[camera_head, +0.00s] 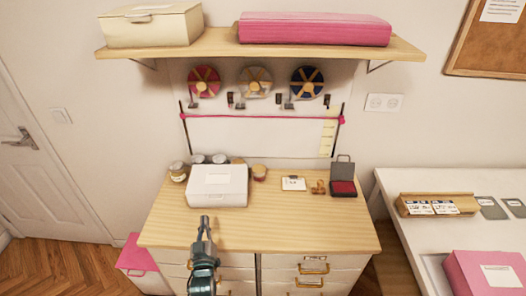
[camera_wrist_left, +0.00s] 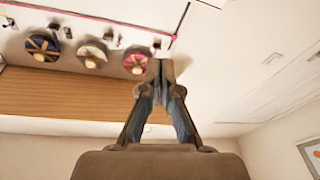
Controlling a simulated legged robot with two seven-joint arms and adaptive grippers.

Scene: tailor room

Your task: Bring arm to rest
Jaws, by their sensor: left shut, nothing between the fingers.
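My left gripper (camera_head: 205,222) shows in the head view, raised in front of the wooden desk (camera_head: 280,225) at its front edge, left of centre. Its fingers are shut and hold nothing. In the left wrist view the two fingertips (camera_wrist_left: 160,72) meet, with the wall, the ribbon spools and the underside of the shelf behind them. My right gripper is in neither view.
A white box (camera_head: 217,186) and several jars stand on the desk, with a stamp (camera_head: 319,187) and a dark red ink pad (camera_head: 343,188) to the right. A shelf (camera_head: 200,47) juts out above. A white table (camera_head: 405,235) stands at right.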

